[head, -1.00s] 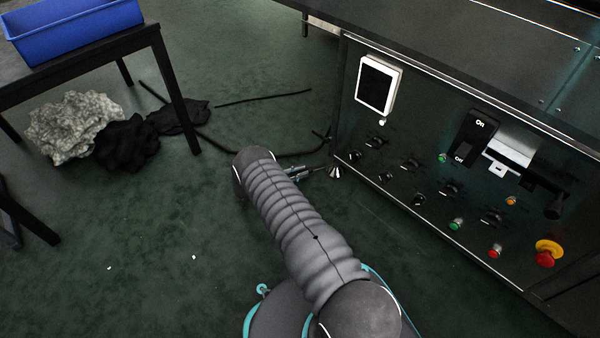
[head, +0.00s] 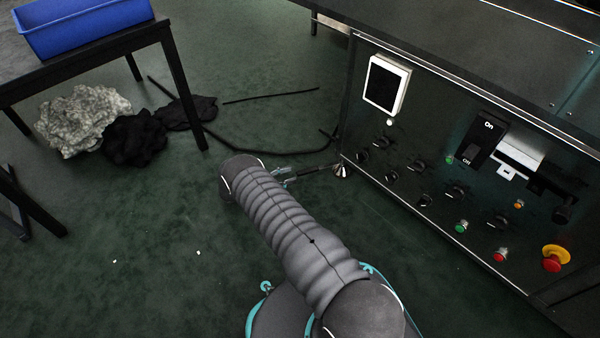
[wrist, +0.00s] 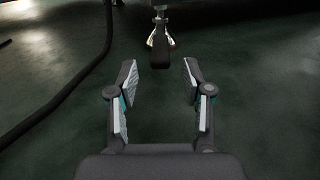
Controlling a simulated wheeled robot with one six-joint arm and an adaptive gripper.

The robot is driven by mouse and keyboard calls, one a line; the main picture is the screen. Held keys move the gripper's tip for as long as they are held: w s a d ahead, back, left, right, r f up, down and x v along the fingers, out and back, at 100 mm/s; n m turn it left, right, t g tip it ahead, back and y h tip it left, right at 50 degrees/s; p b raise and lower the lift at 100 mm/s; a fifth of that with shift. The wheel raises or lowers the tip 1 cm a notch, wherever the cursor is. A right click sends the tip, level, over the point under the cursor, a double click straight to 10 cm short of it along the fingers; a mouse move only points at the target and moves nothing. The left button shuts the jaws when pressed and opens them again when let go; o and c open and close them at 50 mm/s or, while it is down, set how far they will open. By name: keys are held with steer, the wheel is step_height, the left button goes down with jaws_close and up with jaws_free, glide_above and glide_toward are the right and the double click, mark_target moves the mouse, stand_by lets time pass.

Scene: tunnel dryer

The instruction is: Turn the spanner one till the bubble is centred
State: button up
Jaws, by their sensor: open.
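My gripper (wrist: 160,72) is open and empty in the wrist view, its two padded fingers apart with bare floor between them. A dark bar, probably the spanner (wrist: 160,38), points towards me beyond the fingertips, in front of a pale cone-shaped foot. In the head view my gripper (head: 288,175) is low over the floor, partly hidden by my arm. The thin dark spanner (head: 318,170) seems to reach from near my fingertips to the metal foot (head: 341,172) under the machine's corner. I cannot tell exactly how it sits on the foot. No bubble level can be made out.
The machine's control panel (head: 440,185) has a screen, knobs, buttons and a red emergency stop (head: 555,258). Dark hose (wrist: 75,90) lies on the floor at left. A table (head: 90,60) with a blue bin (head: 85,25) stands back left, with grey and black heaps beside it.

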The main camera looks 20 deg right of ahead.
steer(key=shift+w+a, duration=0.1)
steer(key=shift+a, duration=2.1)
steer(key=s+r+m+y+p, duration=0.2)
steer(key=r+m+y, duration=0.1)
steer(key=r, duration=1.1)
steer(key=s+r+m+g+y+p, duration=0.1)
steer(key=s+r+m+y, duration=0.15)
steer(key=r, duration=1.15)
steer(key=s+r+m+y+p, duration=0.1)
steer(key=r+m+y+p, duration=0.2)
steer(key=r, duration=1.1)
steer(key=s+a+r+m+t+y+p, duration=0.2)
steer(key=s+r+m+t+y, duration=0.3)
steer(key=s+r, duration=0.95)
steer(key=s+a+r+m+t+y+p, duration=0.1)
steer(key=s+a+r+m+y, duration=0.1)
steer(key=s, duration=0.6)
steer(key=s+a+r+m+t+y+p, duration=0.1)
steer(key=s+a+r+y, duration=0.1)
steer(key=s, duration=0.6)
steer(key=shift+s+r+m+t+p, duration=0.3)
steer(key=shift+s+m+t+p, duration=0.05)
steer(key=shift+s+t, duration=0.05)
steer(key=shift+a+y, duration=0.1)
steer(key=shift+y, duration=0.15)
